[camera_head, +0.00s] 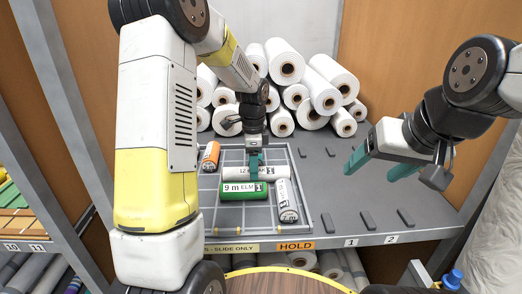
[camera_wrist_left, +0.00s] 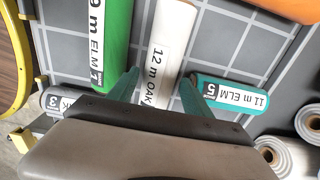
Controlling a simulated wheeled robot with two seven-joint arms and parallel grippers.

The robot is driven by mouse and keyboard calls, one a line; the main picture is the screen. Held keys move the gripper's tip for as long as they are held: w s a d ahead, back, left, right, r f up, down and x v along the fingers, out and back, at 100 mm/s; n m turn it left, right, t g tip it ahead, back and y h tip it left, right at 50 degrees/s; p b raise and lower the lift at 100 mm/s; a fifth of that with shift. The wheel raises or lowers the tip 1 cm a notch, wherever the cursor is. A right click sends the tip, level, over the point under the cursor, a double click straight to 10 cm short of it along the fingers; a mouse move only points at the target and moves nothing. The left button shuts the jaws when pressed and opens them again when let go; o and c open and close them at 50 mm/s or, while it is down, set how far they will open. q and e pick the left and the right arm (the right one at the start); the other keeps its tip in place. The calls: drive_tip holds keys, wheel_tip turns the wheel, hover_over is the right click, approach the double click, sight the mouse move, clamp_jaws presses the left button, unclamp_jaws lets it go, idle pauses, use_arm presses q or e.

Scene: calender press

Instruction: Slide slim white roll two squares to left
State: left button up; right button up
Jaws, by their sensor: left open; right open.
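The slim white roll (camera_head: 274,173), labelled 12 m OAK, lies crosswise on the gridded board (camera_head: 206,222) behind the green 9 m ELM roll (camera_head: 245,190). In the left wrist view the white roll (camera_wrist_left: 167,40) runs between the open teal fingers of my left gripper (camera_wrist_left: 160,92). In the head view my left gripper (camera_head: 256,166) is down at this roll and covers part of it. Whether the fingers touch it I cannot tell. My right gripper (camera_head: 378,170) is open and empty, above the shelf to the right.
An orange roll (camera_head: 210,155) lies at the far left of the board. A teal 11 m ELM roll (camera_wrist_left: 228,94) lies beside the right finger. Several white rolls (camera_head: 287,70) are stacked behind.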

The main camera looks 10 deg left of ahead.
use_arm(q)
drive_tip(key=shift+f, duration=0.75)
drive_tip(key=c, duration=1.3)
drive_tip(key=shift+o, duration=0.2)
drive_tip(key=shift+s+a+r, duration=0.1)
drive_tip(key=shift+s+a, duration=0.25)
drive_tip(key=shift+a, duration=1.3)
drive_tip(key=shift+s+a+f, duration=0.1)
drive_tip(key=shift+s+a, duration=0.2)
drive_tip(key=shift+a, duration=1.35)
drive_tip(key=shift+s+a+r, duration=0.1)
drive_tip(key=shift+s+a, duration=0.25)
drive_tip(key=shift+a, duration=1.3)
drive_tip(key=shift+s+a, duration=0.2)
drive_tip(key=shift+a, duration=0.8)
drive_tip(key=shift+s+a, duration=0.2)
drive_tip(key=shift+a, duration=0.75)
drive_tip(key=shift+s+a, duration=0.2)
drive_tip(key=shift+a, duration=0.8)
drive_tip(key=o, duration=1.6)
drive_tip(key=shift+c, duration=0.2)
